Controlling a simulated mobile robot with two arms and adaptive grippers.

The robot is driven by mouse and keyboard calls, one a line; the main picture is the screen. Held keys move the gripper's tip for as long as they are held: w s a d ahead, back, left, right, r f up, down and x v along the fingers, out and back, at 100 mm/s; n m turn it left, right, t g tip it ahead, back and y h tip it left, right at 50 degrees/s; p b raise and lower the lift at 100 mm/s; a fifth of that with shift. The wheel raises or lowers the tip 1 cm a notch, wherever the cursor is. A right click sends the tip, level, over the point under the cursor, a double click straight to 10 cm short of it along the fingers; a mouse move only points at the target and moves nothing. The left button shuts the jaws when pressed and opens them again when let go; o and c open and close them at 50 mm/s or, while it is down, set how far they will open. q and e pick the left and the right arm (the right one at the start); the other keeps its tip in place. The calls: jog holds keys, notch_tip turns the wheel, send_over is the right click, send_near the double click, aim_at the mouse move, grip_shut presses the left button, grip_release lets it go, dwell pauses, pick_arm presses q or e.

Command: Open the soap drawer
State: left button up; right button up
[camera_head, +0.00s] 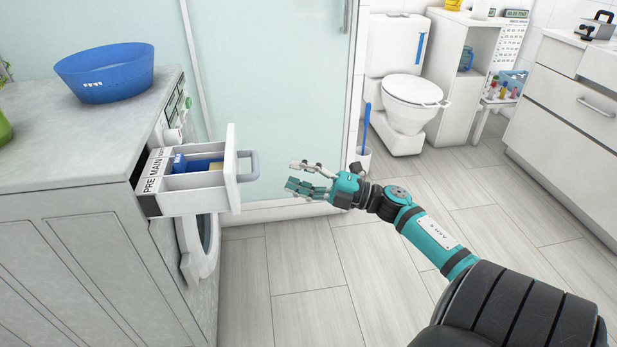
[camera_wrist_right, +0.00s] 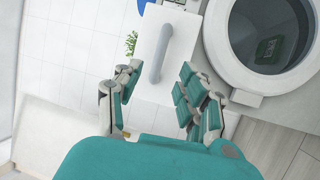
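The soap drawer (camera_head: 199,182) is a white tray pulled well out of the washing machine's front, with compartments labelled PRE and MAIN. Its grey handle (camera_head: 247,165) is on the drawer's front face, and the handle also shows in the right wrist view (camera_wrist_right: 160,54). My right gripper (camera_head: 306,180) is open and empty, a short gap to the right of the handle. In the right wrist view its two fingers (camera_wrist_right: 153,95) are apart, with the drawer front between and beyond them. My left gripper is not in view.
A blue basin (camera_head: 105,72) sits on the grey counter (camera_head: 60,135) above the machine. The machine's round door (camera_head: 199,247) is below the drawer and shows in the right wrist view (camera_wrist_right: 262,45). A toilet (camera_head: 408,100) and a white cabinet (camera_head: 575,105) stand farther back. The floor between is clear.

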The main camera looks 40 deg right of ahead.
jog(key=shift+v, duration=1.2)
